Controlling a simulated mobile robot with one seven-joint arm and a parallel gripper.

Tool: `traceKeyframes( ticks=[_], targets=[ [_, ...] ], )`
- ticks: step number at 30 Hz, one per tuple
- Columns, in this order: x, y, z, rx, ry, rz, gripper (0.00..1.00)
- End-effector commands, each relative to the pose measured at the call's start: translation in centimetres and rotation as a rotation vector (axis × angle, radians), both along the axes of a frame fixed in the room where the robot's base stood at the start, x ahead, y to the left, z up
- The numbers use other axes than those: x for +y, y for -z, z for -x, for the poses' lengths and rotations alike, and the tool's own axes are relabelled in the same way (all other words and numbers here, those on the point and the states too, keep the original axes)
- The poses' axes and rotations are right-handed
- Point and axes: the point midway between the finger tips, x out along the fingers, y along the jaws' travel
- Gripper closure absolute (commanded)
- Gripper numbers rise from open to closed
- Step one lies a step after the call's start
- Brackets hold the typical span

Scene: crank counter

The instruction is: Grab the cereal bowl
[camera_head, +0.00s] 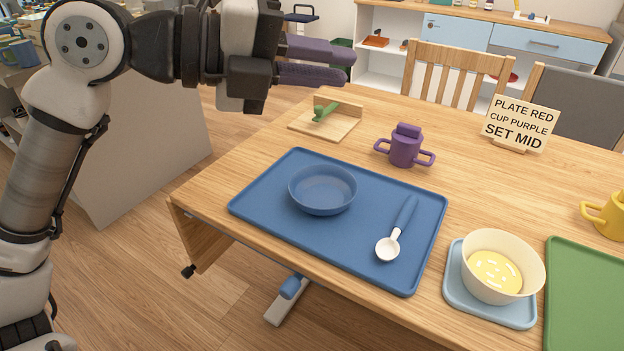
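A cream bowl (517,254) with yellow contents and pale flecks stands upright on a light blue square mat (470,304) at the right front of the table. An empty blue bowl (323,190) sits on a blue tray (275,214) left of it. I cannot tell for certain which one is the cereal bowl; the cream one is the only one with food in it. My gripper (349,67) is at the upper left, above the table's far left side and away from both bowls. Its two purple fingers point right, with nothing seen between them. The viewing angle hides how wide the gap is.
A blue-handled spoon (397,230) lies on the blue tray. A green tray (585,300) and yellow cup (610,214) are at the right.

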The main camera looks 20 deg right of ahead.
Motion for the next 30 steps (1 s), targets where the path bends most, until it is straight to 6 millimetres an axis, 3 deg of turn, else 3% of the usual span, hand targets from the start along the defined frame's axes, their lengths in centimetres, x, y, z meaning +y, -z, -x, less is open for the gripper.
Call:
traceKeyframes(
  ticks=[1, 3, 6, 9, 14, 24, 30],
  targets=[
    [-0.7, 4.4, -2.5, 0.059, -0.079, -0.169, 0.86],
    [-0.5, 9.0, -5.5, 0.141, -0.193, -0.37, 0.86],
    [1.3, 14.1, -8.8, 0.238, -0.35, -0.594, 0.86],
    [3.3, 17.3, -10.9, 0.302, -0.471, -0.743, 0.86],
    [4.9, 19.7, -12.2, 0.348, -0.557, -0.839, 0.86],
    [2.1, 25.2, -13.0, 0.35, -0.558, -0.843, 0.86],
    [1.3, 26.8, -13.2, 0.349, -0.558, -0.842, 0.86]
  ],
)
